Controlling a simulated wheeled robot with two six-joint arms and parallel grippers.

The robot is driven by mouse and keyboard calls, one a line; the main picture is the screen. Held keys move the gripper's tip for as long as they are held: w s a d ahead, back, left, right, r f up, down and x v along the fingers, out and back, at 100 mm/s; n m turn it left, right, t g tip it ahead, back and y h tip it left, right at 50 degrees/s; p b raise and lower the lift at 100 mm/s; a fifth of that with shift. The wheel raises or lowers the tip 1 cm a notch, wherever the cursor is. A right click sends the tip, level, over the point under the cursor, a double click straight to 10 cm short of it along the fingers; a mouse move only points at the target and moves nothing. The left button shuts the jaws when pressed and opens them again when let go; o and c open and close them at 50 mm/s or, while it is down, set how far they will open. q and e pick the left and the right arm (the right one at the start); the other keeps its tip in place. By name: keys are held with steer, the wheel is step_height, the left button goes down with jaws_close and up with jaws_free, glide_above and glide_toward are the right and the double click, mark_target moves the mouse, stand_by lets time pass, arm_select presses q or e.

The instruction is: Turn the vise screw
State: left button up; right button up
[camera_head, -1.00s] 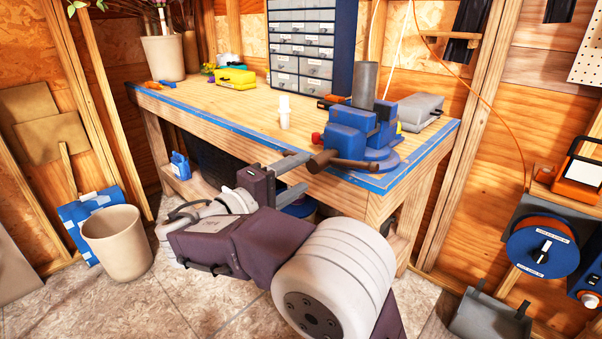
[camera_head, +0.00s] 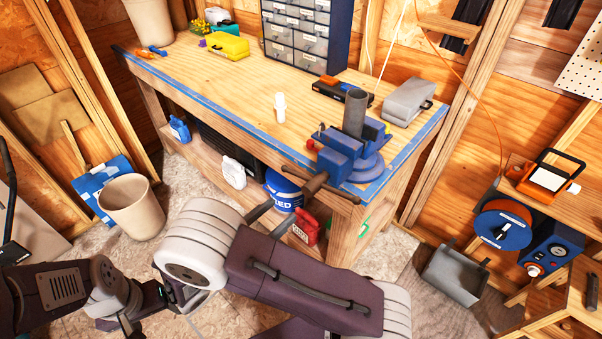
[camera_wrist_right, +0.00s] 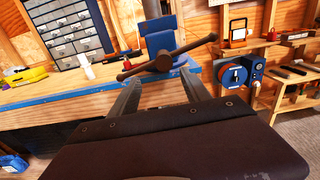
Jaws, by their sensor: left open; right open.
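The blue vise (camera_head: 350,155) is fixed at the right front corner of the workbench; it also shows in the right wrist view (camera_wrist_right: 158,35). Its brown screw handle (camera_head: 316,184) sticks out past the bench's front edge and lies slanted across the wrist view (camera_wrist_right: 165,62). My right gripper (camera_head: 279,208) is open and empty, its two grey fingers pointing at the handle. In the wrist view its fingertips (camera_wrist_right: 161,78) lie either side of the screw, short of the bar. My left gripper (camera_head: 172,298) is low at the left, open, its fingers partly hidden by my right arm.
The workbench (camera_head: 215,85) carries a white bottle (camera_head: 280,107), a drawer cabinet (camera_head: 300,32) and a grey metal case (camera_head: 408,101). Below it stand a blue bucket (camera_head: 283,190) and a red can (camera_head: 305,229). A beige bin (camera_head: 132,207) stands on the floor at left.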

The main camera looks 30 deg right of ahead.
mark_target(307, 192)
steer(key=x, duration=0.4)
steer(key=p+x, duration=0.1)
steer(key=x, duration=0.4)
steer(key=shift+s+d+f, duration=0.1)
steer(key=shift+d+f, duration=0.05)
steer(key=shift+d, duration=0.25)
steer(key=shift+a, duration=0.2)
steer(key=shift+c, duration=0.7)
steer(key=shift+a, duration=0.2)
steer(key=c, duration=1)
steer(key=shift+s+d+r, duration=0.2)
steer(key=shift+s+d, duration=0.1)
steer(key=shift+d, duration=0.05)
jaws_close()
